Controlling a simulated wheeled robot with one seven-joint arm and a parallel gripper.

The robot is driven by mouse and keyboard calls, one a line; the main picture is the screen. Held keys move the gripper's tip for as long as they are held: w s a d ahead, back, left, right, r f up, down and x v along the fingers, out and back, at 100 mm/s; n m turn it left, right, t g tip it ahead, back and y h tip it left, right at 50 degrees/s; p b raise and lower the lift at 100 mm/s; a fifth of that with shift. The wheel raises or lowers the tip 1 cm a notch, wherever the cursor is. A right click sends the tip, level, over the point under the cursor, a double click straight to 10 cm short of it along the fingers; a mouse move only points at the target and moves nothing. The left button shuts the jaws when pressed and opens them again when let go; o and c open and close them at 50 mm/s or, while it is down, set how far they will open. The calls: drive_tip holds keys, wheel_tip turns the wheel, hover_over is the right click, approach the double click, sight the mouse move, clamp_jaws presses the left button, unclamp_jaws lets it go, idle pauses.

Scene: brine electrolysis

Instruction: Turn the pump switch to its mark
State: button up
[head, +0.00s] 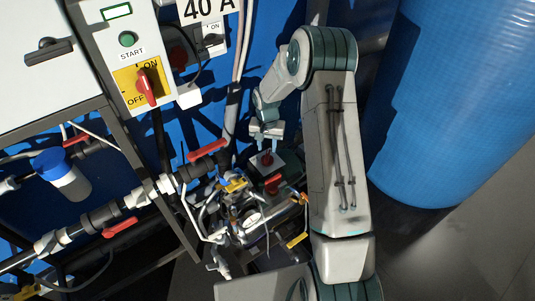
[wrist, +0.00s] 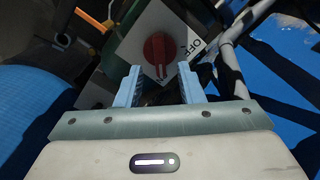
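The switch at my gripper is a round red knob (wrist: 160,50) on a pale square plate (wrist: 133,46). The word OFF shows right of the knob in the wrist view; other lettering below it is partly hidden by a finger. A pale line on the knob points down toward my gripper. In the head view the knob (head: 267,158) sits just below my gripper (head: 267,141).
Pipes with red-handled valves (head: 208,151), a gauge (head: 252,220) and cables crowd around the switch. A panel with a red ON/OFF switch (head: 147,86) on yellow and a green START button (head: 127,39) stands upper left. A blue drum (head: 460,100) stands at right.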

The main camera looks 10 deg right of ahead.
sight(267, 154)
drive_tip(key=shift+f, duration=2.8)
drive_tip(key=shift+c, duration=0.3)
clamp_jaws()
